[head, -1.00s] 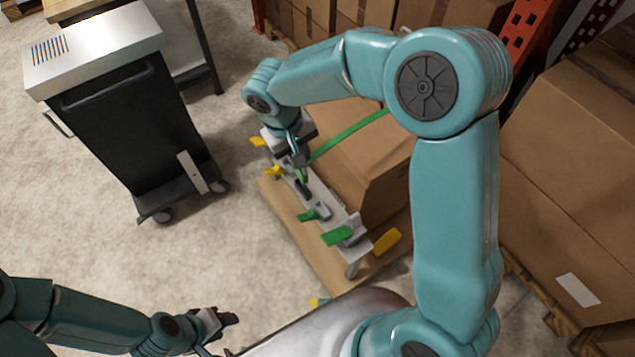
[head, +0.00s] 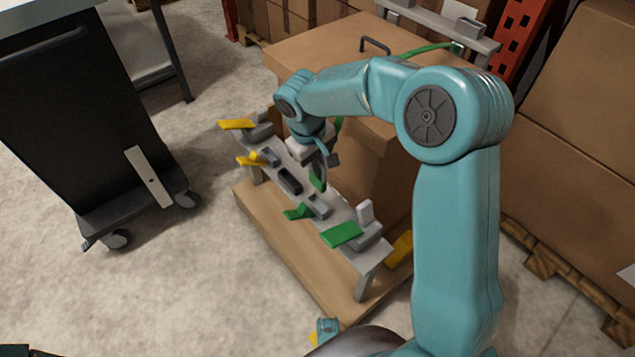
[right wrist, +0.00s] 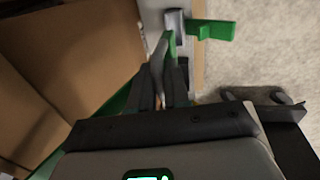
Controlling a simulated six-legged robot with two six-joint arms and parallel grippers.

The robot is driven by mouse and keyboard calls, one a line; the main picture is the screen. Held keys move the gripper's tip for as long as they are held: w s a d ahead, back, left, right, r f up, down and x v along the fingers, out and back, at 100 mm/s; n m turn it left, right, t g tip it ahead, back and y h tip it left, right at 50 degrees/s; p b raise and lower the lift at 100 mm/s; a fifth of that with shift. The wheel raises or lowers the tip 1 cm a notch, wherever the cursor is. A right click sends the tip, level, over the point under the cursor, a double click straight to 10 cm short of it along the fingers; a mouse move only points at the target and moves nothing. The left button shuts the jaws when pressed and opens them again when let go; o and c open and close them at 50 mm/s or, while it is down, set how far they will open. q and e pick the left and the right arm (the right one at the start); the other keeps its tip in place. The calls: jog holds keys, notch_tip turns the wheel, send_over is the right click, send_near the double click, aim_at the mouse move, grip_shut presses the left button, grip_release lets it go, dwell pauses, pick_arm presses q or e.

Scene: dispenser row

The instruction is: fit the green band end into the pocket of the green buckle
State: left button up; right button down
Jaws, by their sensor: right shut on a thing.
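My right gripper (head: 322,172) is shut on the green band end (head: 317,183), above the grey rail. In the right wrist view the fingers (right wrist: 165,88) point toward the rail, and the green tip (right wrist: 170,44) sticks out past them. The green buckle (head: 318,205) has a grey body and a green lever (head: 299,212). It lies on the rail just in front of the tip. It also shows in the right wrist view (right wrist: 176,22), its lever to the right. I cannot tell whether the tip touches the buckle; the pocket is not clear.
A larger green lever (head: 342,235) sits nearer on the rail (head: 372,258); yellow levers (head: 237,124) sit at its far end. A big carton (head: 345,40) stands close behind the rail. A black cart (head: 75,120) stands left, with bare floor between.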

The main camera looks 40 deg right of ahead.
aim_at(318, 188)
jog(key=shift+d+f, duration=0.15)
jog(key=shift+f, duration=0.35)
jog(key=shift+f+b, duration=1.35)
jog(key=shift+f, duration=0.1)
pick_arm(q)
notch_tip(318, 188, down, 8)
jog(key=w+a+b, duration=0.1)
jog(key=b, duration=0.4)
jog(key=shift+n, duration=0.3)
pick_arm(e)
jog(key=shift+w+f, duration=0.1)
jog(key=shift+f, duration=3.05)
pick_arm(q)
jog(key=shift+r, duration=0.1)
pick_arm(e)
jog(key=c, duration=1)
grip_release()
pick_arm(q)
notch_tip(318, 188, up, 6)
jog(key=s+d+p, duration=0.1)
jog(key=p, duration=0.5)
jog(key=shift+p, duration=0.4)
pick_arm(e)
jog(key=a+r, duration=0.1)
jog(key=r, duration=0.4)
jog(key=a+r, duration=0.1)
jog(key=r, duration=0.4)
jog(key=a+r, duration=0.1)
jog(key=r, duration=0.5)
jog(key=shift+a, duration=0.1)
